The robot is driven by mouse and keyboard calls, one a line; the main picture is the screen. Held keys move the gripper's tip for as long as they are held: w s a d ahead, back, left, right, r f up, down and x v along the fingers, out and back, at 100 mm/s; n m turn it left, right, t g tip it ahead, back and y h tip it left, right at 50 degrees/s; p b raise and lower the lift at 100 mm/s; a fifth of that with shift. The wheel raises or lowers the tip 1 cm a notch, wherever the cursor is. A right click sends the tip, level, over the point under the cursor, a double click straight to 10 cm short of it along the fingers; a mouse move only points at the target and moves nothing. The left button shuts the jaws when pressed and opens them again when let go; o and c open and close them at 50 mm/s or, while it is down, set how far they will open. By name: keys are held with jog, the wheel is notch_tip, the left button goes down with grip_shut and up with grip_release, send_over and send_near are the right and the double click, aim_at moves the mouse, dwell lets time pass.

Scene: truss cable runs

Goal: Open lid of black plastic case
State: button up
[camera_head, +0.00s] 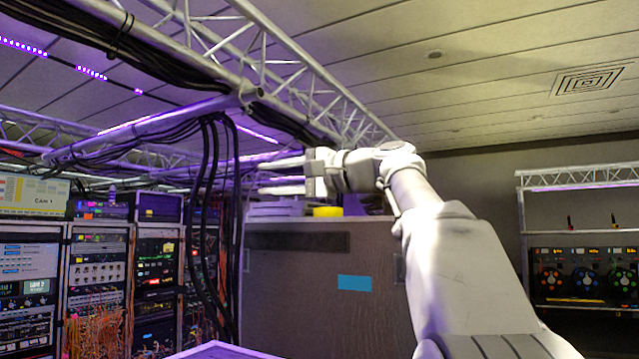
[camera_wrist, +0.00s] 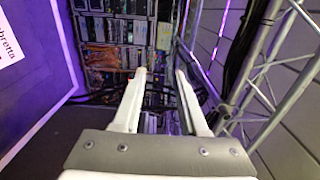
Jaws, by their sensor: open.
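I cannot make out a black plastic case or its lid for certain in either view. My gripper (camera_head: 265,178) is raised in the head view, its two fingers pointing left and apart, with nothing between them. In the wrist view my gripper (camera_wrist: 160,73) is also open and empty, with equipment racks beyond the fingertips. It shows in front of or above a large grey-brown cabinet (camera_head: 300,300) with a blue label. The depth between them is hard to judge.
A yellow roll (camera_head: 327,211) lies on the cabinet top below my gripper. Black cables (camera_head: 208,220) hang left of it from an overhead truss (camera_head: 300,75). Equipment racks (camera_head: 155,265) stand at left. A purple-lit panel (camera_wrist: 35,65) fills the wrist view's left side.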

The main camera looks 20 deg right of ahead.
jog(key=b+v, duration=0.1)
jog(key=v, duration=1.1)
jog(key=shift+b, duration=0.4)
